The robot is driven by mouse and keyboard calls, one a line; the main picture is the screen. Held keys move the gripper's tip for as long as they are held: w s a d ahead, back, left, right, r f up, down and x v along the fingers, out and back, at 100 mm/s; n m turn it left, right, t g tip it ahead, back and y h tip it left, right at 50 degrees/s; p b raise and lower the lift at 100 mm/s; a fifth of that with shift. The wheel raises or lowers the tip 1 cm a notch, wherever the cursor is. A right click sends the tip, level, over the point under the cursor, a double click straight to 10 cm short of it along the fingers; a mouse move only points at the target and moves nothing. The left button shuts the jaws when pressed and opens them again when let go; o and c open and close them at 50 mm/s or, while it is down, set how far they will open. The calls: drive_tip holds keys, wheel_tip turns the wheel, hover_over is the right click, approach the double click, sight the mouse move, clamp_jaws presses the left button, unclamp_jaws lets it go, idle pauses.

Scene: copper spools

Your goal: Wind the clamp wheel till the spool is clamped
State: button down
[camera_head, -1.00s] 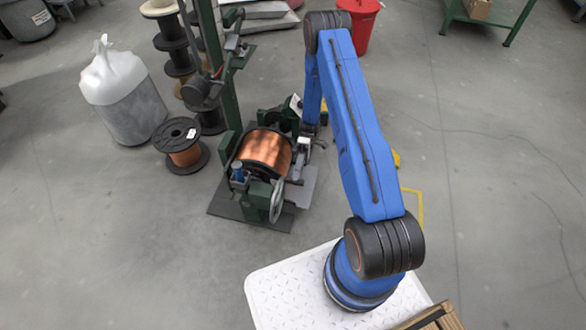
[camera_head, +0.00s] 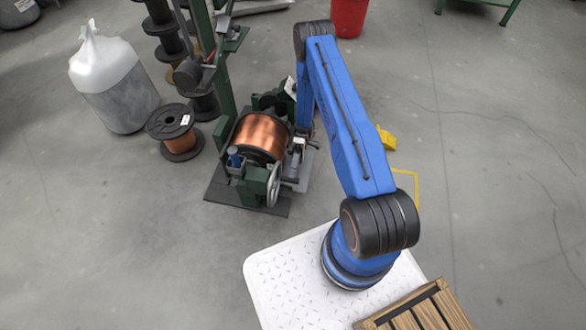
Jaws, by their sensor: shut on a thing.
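The copper spool (camera_head: 261,134), wound with bright wire between black flanges, lies on its side in a dark green stand (camera_head: 256,187). The clamp wheel (camera_head: 273,186), a thin silvery handwheel, stands upright at the stand's front right, with a short dark handle jutting right. My blue arm reaches over from the right and comes down beside the spool. My gripper (camera_head: 296,160) is small and partly hidden at the spool's right, close to the wheel. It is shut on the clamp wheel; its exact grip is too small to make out.
A wooden crate (camera_head: 432,310) is at bottom right. A yellow thing (camera_head: 387,138) lies right of my arm.

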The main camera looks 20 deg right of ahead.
drive_tip(key=shift+s+a+f, duration=0.2)
drive_tip(key=shift+f, duration=0.3)
drive_tip(key=shift+s+a+f, duration=0.35)
drive_tip(key=shift+s+f, duration=0.15)
drive_tip(key=shift+f, duration=0.1)
drive_tip(key=shift+s+a+f, duration=0.35)
drive_tip(key=shift+s+f, duration=0.1)
drive_tip(key=shift+f, duration=0.15)
drive_tip(key=c, duration=2.3)
unclamp_jaws()
drive_tip(key=shift+f, duration=0.15)
drive_tip(key=o, duration=0.7)
drive_tip(key=shift+v, duration=3.7)
drive_tip(key=shift+o, duration=0.2)
